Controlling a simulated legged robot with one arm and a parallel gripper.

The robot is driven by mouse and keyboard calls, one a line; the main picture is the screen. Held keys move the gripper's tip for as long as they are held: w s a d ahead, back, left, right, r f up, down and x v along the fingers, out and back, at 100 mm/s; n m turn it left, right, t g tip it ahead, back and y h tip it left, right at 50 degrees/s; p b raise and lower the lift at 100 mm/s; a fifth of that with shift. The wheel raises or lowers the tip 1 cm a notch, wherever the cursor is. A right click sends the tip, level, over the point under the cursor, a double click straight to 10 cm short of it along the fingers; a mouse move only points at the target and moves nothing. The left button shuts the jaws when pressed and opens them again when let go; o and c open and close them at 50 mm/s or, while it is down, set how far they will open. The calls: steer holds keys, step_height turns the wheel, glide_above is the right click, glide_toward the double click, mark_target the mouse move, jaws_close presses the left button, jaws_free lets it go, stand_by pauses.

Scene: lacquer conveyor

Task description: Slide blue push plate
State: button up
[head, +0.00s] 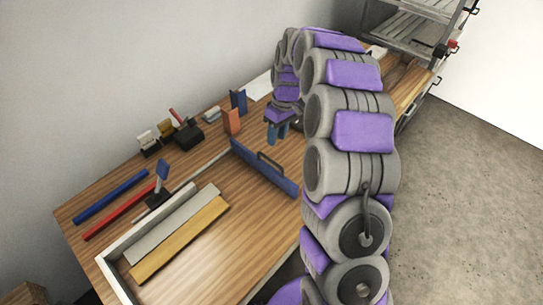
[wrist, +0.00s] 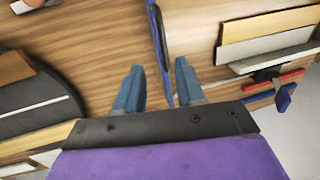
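The blue push plate (head: 262,167) is a long, low blue bar with a dark handle (head: 270,160) on it. It stands on the wooden table, left of my arm. In the wrist view the plate (wrist: 158,35) is a narrow blue strip running down from the top edge, lined up with the gap between my fingers. My gripper (head: 276,134) hangs just behind the plate with its fingers down. In the wrist view my gripper (wrist: 158,66) has its two blue-grey fingers apart and nothing seen held. I cannot tell whether it touches the plate.
A grey bar (head: 172,222) and a tan bar (head: 180,238) lie by a white rail at the front left. Blue (head: 112,195) and red (head: 120,212) rods lie behind it. An orange block (head: 232,121) stands near my gripper. Bare wood lies before the plate.

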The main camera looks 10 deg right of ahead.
mark_target(269, 160)
steer(key=a+f, duration=0.1)
steer(key=f, duration=0.1)
steer(key=a+f+b, duration=0.1)
steer(key=f, duration=0.2)
steer(key=a+f, duration=0.1)
steer(key=f, duration=0.2)
steer(key=shift+s+f+b, duration=0.2)
steer(key=shift+s+b, duration=0.1)
steer(key=shift+s, duration=0.1)
steer(key=shift+d, duration=0.9)
steer(key=shift+c, duration=1)
steer(key=shift+a, duration=0.75)
jaws_close()
steer(key=shift+d, duration=0.35)
